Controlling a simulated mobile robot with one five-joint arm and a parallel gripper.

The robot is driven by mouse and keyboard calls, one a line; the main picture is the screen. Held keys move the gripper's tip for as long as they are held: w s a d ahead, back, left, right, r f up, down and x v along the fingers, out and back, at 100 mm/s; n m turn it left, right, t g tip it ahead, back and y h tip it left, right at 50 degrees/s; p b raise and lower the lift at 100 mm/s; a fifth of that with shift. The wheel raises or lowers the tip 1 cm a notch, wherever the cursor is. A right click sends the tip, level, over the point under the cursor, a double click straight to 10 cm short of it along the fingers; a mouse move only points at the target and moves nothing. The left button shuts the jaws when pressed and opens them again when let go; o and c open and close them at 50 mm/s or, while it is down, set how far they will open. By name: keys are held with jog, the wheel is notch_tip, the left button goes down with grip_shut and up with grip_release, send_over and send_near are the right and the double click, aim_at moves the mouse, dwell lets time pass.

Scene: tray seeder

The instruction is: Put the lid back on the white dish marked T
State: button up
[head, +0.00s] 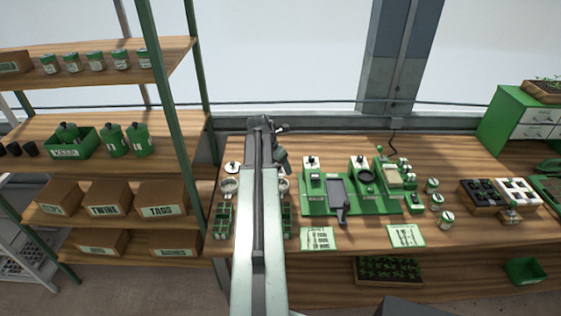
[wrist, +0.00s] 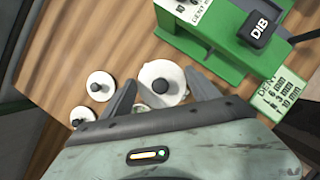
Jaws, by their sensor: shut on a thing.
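In the wrist view, my gripper (wrist: 160,79) has its two dark fingers on either side of a white round lid with a dark knob (wrist: 160,69). It is shut on this lid. A pale rim shows just below the lid's edge, but I cannot tell if the lid rests on a dish. Two more white lids with dark knobs, an upper one (wrist: 101,80) and a lower one (wrist: 77,122), lie on the wood to the left. In the head view, a small pale dish (head: 229,187) shows left of my arm and another (head: 284,186) right of it. No T mark is readable.
A green seeder station (head: 350,200) stands on the bench right of my arm; its green edge (wrist: 215,55) is close to my gripper. Green cell trays (head: 222,222) lie near the front. Shelves with boxes (head: 160,198) stand at the left.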

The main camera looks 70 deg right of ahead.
jog(key=shift+f+b, duration=3.15)
jog(key=shift+f, duration=0.1)
jog(key=shift+r, duration=0.1)
jog(key=shift+f, duration=0.2)
jog(key=o, duration=1.4)
jog(key=shift+o, duration=0.6)
